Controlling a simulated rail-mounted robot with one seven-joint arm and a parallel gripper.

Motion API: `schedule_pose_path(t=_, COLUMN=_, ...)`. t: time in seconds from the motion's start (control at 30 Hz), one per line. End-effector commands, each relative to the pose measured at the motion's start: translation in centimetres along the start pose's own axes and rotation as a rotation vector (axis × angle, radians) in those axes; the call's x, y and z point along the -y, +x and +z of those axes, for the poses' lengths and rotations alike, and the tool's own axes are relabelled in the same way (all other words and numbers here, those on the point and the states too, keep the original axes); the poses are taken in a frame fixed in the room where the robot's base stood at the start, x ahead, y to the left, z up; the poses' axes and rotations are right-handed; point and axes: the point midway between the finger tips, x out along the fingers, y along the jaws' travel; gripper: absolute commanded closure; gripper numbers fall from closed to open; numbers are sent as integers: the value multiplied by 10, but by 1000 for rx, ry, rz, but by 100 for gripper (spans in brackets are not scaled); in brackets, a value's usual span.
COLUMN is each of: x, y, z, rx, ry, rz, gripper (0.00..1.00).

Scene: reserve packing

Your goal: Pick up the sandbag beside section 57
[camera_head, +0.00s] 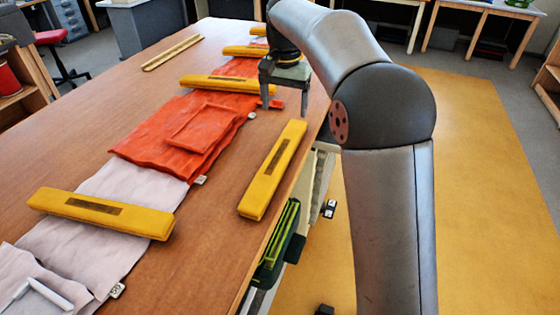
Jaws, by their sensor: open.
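Several yellow sandbags with dark label patches are on the brown table. One sandbag (273,170) lies on bare wood near the table's right edge, to the right of the orange cloth (150,140). Another sandbag (100,213) lies across the pale cloth (125,183), and a further sandbag (230,84) lies across the cloth strip beyond the orange part. Small white tags stick out along the cloth's right side; their numbers are too small to read surely, so I cannot tell which is section 57. My gripper (285,107) is open and empty, fingers down, beyond the loose sandbag's far end.
More yellow sandbags (249,51) lie farther along the strip. A thin wooden bar (173,52) lies at the table's far left. A white object (50,293) rests on the near pale cloth. Green-edged items (280,240) stand below the table's right edge. The table's left side is clear.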

Motion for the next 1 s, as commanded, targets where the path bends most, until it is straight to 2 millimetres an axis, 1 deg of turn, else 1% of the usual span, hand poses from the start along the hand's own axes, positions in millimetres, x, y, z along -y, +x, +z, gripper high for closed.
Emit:
schedule_pose_path(t=0.03, x=9, y=5, z=-3, rx=1, ry=5, rz=1, gripper=22)
schedule_pose_path(t=0.1, x=14, y=8, z=-6, rx=2, ry=11, rz=2, gripper=22)
schedule_pose_path(t=0.17, x=16, y=14, z=-6, rx=4, ry=15, rz=3, gripper=22)
schedule_pose_path(t=0.23, x=16, y=24, z=-6, rx=4, ry=17, rz=4, gripper=22)
schedule_pose_path(t=0.5, x=15, y=83, z=-6, rx=5, ry=16, rz=4, gripper=22)
schedule_pose_path(t=0.63, x=15, y=107, z=-6, rx=4, ry=15, rz=3, gripper=22)
schedule_pose_path(t=0.7, x=15, y=116, z=-6, rx=3, ry=15, rz=2, gripper=22)
schedule_pose_path(t=0.93, x=15, y=131, z=-6, rx=2, ry=15, rz=2, gripper=22)
schedule_pose_path(t=1.0, x=16, y=140, z=-4, rx=3, ry=15, rz=3, gripper=22)
